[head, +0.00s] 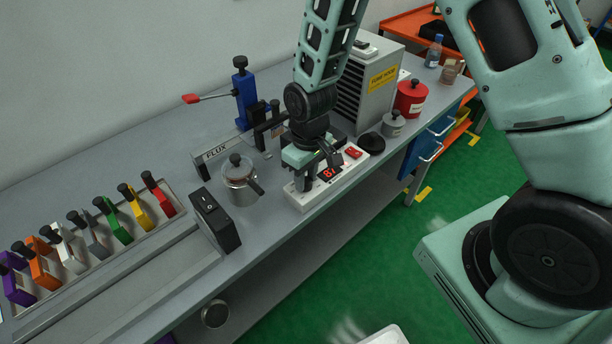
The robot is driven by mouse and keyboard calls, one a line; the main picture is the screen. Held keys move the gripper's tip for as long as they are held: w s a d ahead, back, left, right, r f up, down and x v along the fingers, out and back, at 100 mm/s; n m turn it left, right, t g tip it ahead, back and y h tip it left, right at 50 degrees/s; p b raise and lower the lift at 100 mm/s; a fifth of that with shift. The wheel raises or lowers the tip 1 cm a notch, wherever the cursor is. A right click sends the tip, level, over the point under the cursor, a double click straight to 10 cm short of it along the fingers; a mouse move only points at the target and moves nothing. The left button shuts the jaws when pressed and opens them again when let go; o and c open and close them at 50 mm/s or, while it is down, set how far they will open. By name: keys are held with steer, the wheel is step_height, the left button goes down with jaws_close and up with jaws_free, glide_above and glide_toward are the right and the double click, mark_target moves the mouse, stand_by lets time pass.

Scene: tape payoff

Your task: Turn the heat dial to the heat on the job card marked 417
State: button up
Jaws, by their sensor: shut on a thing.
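A long white control unit (325,190) sits at the bench's front edge. It has a small red digital display (327,174), whose figures are too small to read surely, and a red switch (354,153). My gripper (306,178) points down over the unit's left end, beside the display. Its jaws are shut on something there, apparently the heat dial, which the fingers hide. I cannot make out the dial's pointer. No job card marked 417 can be made out in this view.
A glass jar with a dark handle (240,182) and a black switch box (215,220) stand to the left. A grey pot (393,124), a red canister (410,98) and a grey fume hood (372,88) stand to the right. Coloured clamps fill a rack (150,236) at far left.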

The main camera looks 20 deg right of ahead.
mark_target(309, 178)
stand_by(0.4)
steer(key=o, duration=1)
steer(key=shift+c, duration=0.2)
step_height(309, 178, up, 17)
steer(key=d+b, duration=0.1)
steer(key=b, duration=0.1)
steer(key=shift+w+r, duration=0.2)
steer(key=shift+w, duration=0.05)
steer(key=s+a+n, duration=0.1)
steer(key=s+a, duration=0.1)
steer(key=s, duration=0.5)
steer(key=s+a+r+n, duration=0.1)
steer(key=s+a, duration=0.2)
steer(key=s, duration=0.4)
steer(key=s+a, duration=0.2)
steer(key=s, duration=0.5)
steer(key=shift+s+a+r+n, duration=0.2)
steer(key=shift+a+n, duration=0.1)
steer(key=shift+n, duration=0.1)
